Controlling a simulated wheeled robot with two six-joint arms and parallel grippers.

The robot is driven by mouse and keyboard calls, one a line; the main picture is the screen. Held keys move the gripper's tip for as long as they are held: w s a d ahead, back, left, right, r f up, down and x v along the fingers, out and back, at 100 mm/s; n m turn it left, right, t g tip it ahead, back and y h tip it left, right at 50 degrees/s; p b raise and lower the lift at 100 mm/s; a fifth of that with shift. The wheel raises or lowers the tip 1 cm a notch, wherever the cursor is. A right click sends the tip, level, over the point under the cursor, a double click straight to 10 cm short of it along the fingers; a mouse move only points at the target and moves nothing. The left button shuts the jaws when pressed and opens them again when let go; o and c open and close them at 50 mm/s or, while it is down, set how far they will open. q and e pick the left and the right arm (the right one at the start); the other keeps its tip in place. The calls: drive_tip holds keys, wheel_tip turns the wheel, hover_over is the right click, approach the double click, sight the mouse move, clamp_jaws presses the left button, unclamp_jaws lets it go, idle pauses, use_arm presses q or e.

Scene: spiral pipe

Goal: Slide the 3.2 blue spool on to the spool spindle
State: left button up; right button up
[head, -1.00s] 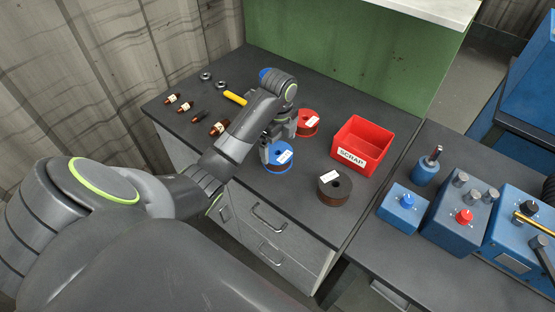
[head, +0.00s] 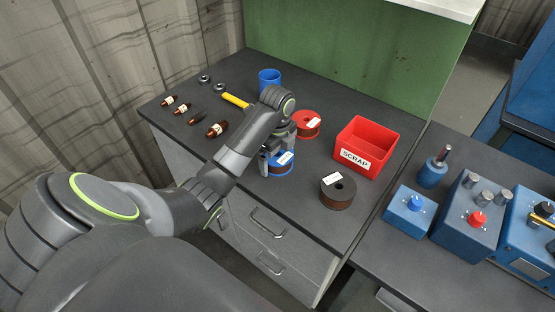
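The blue spool (head: 283,170) has blue flanges, a dark red-brown winding and a white label. It lies flat on the dark bench top near its front edge. My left gripper (head: 277,153) points down at the spool, its fingers apart, one at the spool's left side and one towards its back right. I cannot tell whether they press on it. A blue round base with an upright metal pin (head: 434,171), seemingly the spool spindle, stands on the right bench. The pin is bare. The label text is too small to read. My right gripper is out of view.
A red spool (head: 307,124) lies just behind, and a black spool (head: 338,194) to the right. A red SCRAP bin (head: 366,147) stands between the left gripper and the pin. Blue control boxes (head: 467,216) crowd the right bench. A blue cup (head: 269,80) stands behind the arm.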

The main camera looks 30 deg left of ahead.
use_arm(q)
drive_tip(key=c, duration=1.4)
drive_tip(key=shift+w+r, duration=0.1)
drive_tip(key=shift+r, duration=0.05)
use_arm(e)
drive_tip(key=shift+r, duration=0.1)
